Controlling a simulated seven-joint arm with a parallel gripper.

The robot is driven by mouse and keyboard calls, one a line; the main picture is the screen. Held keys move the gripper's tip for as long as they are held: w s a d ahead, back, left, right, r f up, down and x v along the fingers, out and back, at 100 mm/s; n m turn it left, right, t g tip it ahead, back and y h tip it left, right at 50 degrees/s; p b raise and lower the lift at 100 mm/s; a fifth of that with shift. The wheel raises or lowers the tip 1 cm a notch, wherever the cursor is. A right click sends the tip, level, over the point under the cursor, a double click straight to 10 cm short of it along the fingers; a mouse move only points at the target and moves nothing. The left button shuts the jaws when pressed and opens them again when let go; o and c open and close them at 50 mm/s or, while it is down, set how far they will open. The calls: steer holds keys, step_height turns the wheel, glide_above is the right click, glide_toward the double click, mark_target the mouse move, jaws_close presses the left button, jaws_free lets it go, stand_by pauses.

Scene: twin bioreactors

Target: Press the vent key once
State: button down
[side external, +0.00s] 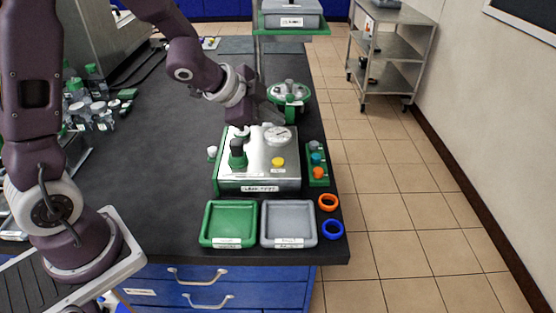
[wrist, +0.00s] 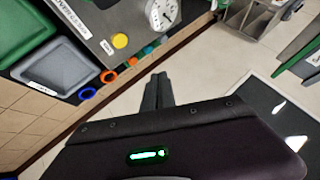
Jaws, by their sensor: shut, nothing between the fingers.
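A steel-topped bioreactor unit with a green base (side external: 258,180) stands near the front of the bench. A round yellow key (side external: 278,162) sits on its top, with a small label that I cannot read; it also shows in the wrist view (wrist: 120,41). I cannot confirm from the lettering that it is the vent key. A round dial gauge (side external: 277,136) is behind the key. My gripper (side external: 272,114) is above the back of the unit, apart from the yellow key. In the wrist view its dark fingers (wrist: 158,92) are together and empty.
A green tray (side external: 206,222) and a grey tray (side external: 264,222) lie in front of the unit. An orange ring (side external: 328,202) and a blue ring (side external: 332,229) lie by the right bench edge. A black-and-green knob (side external: 237,154) rises from the unit's left. Bottles (side external: 96,80) stand at left.

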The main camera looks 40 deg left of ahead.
mark_target(275, 162)
steer(key=shift+f, duration=4.4)
steer(key=shift+f, duration=0.4)
steer(key=shift+f, duration=0.45)
steer(key=shift+r, duration=0.85)
steer(key=shift+r, duration=2.55)
